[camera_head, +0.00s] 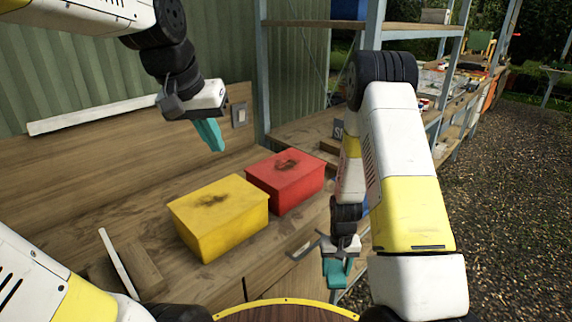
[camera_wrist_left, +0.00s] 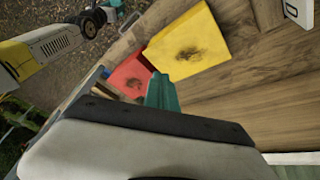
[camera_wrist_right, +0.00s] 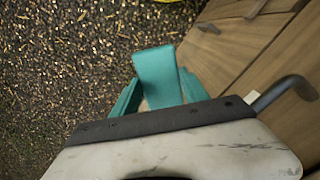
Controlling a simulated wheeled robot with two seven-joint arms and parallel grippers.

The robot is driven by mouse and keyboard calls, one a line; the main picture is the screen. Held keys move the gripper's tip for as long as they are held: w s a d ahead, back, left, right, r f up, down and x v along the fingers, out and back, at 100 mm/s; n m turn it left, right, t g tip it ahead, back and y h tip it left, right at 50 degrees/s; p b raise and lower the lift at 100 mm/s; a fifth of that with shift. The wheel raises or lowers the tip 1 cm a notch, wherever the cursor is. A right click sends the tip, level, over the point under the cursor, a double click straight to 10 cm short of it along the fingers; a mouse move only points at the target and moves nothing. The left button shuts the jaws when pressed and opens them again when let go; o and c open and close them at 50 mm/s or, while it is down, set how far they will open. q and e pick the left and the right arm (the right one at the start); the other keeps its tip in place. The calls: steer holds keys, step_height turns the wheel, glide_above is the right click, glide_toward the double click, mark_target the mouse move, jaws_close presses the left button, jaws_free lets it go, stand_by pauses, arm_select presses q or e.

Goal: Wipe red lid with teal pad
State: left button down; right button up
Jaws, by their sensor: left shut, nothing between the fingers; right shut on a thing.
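The red box's lid (camera_head: 290,170) has a dark smudge in its middle. It also shows in the left wrist view (camera_wrist_left: 122,73), partly hidden by the yellow box and my left fingers. My left gripper (camera_head: 210,135) is shut and empty, in the air above and behind the boxes; its teal fingers show in the left wrist view (camera_wrist_left: 162,92). My right gripper (camera_head: 338,268) is shut on the teal pad (camera_wrist_right: 158,75), low at the right of the bench front. The pad sticks out between the teal fingers, over gravel and apart from the red lid.
A yellow box (camera_head: 225,220) with a smudged lid stands left of the red one on the wooden bench (camera_head: 150,195). A pale strip (camera_head: 95,120) is on the back board. A shelf rack (camera_head: 375,30) stands behind at right. Gravel (camera_head: 500,200) lies to the right.

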arm_select(q)
steer(key=w+d+f+g, duration=0.1)
steer(key=w+f+g, duration=0.1)
steer(key=w, duration=1.2)
steer(key=m+g+y, duration=0.2)
glide_toward(254, 165)
steer(key=shift+w+f+g, duration=0.1)
steer(key=shift+f+g, duration=0.2)
steer(key=shift+f, duration=2.65)
steer(key=shift+f, duration=0.55)
steer(key=shift+r, duration=3)
